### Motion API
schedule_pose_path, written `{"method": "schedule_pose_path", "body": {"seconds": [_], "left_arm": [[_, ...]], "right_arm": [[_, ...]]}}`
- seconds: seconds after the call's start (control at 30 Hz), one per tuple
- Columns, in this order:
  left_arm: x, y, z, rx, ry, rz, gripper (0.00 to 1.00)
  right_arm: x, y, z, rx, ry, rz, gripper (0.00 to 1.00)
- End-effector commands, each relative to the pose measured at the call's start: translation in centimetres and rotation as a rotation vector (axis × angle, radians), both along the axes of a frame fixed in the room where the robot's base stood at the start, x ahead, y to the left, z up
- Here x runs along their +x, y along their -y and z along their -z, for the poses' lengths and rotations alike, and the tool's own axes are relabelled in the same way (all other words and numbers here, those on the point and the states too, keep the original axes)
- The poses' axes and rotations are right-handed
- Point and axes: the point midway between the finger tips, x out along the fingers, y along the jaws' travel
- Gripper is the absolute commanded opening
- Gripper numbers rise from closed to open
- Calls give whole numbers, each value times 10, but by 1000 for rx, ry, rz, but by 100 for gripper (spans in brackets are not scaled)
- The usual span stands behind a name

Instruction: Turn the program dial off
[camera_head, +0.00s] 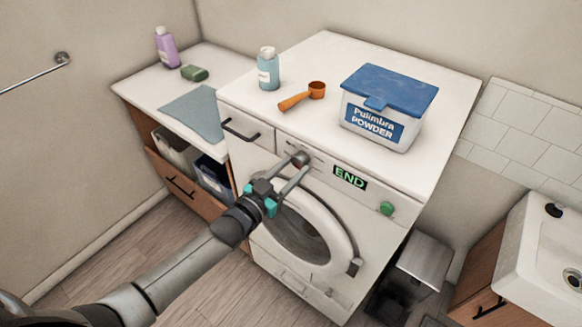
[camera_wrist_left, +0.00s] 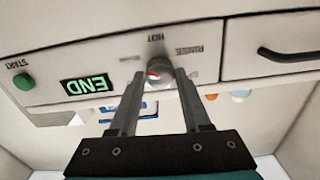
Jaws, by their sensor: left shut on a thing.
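The program dial (camera_head: 300,157) is a round grey knob on the washing machine's front panel, left of the green END display (camera_head: 350,178). My left gripper (camera_head: 297,165) reaches it from the front and is shut on it. In the left wrist view the dial (camera_wrist_left: 159,76) sits between my two fingertips, and a red mark shows on its face. The END display (camera_wrist_left: 88,86) appears upside down there. My right gripper is not in view.
A green start button (camera_head: 387,208) is right of the display. The detergent drawer (camera_head: 243,132) is left of the dial, and the round door (camera_head: 310,230) is below.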

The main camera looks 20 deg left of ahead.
Motion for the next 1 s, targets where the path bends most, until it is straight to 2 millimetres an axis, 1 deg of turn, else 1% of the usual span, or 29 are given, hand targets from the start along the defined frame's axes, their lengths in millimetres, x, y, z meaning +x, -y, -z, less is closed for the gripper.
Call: {"method": "schedule_pose_path", "body": {"seconds": [0.47, 1.0], "left_arm": [[0, 1, 0, -425, -155, 0, 0], [-1, 2, 0, -906, -330, 2, 0]], "right_arm": [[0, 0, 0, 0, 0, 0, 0], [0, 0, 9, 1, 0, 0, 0]]}}
